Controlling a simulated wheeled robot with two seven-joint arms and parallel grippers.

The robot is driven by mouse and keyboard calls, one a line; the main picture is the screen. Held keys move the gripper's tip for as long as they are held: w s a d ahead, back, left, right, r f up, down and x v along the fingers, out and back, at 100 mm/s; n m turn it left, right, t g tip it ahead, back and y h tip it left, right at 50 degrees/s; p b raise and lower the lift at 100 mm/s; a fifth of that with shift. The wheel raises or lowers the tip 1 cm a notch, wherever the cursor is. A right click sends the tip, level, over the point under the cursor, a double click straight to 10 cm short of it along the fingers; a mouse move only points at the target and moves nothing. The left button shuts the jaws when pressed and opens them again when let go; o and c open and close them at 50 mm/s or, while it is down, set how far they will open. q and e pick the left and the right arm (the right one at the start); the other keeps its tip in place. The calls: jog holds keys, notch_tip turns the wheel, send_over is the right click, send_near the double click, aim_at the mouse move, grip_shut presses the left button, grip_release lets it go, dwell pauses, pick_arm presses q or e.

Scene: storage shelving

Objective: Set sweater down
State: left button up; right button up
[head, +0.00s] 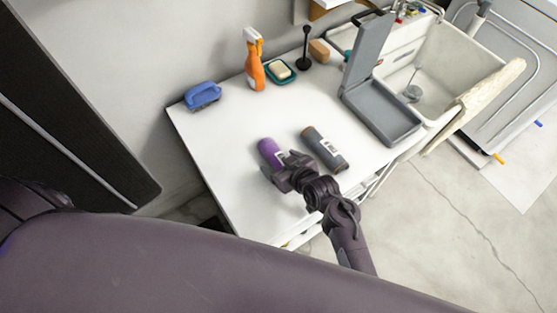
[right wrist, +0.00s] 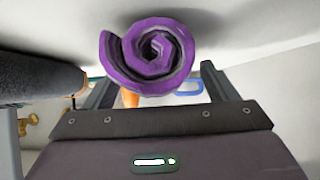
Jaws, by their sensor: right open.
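The sweater is most likely the purple roll (head: 269,150) with a white label, lying on the white table beside a dark grey roll. In the right wrist view its spiral end (right wrist: 150,55) faces the camera, with a shadow on the white surface around it. My right gripper (head: 282,170) is at the near end of the purple roll, low over the table. In the wrist view its two fingers (right wrist: 157,85) stand apart on either side of the roll's lower part, with no clear contact. My left gripper is not in view.
The white table (head: 225,140) has free room left of the purple roll. The dark grey roll (head: 325,148) lies close to its right. A blue brush (head: 203,96), orange spray bottle (head: 254,62) and soap dish (head: 280,71) stand along the back. A grey open bin (head: 380,115) is at right.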

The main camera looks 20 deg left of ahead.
jog(key=c, duration=1.2)
jog(key=shift+w+a, duration=0.1)
jog(key=shift+c, duration=0.9)
jog(key=shift+r, duration=0.1)
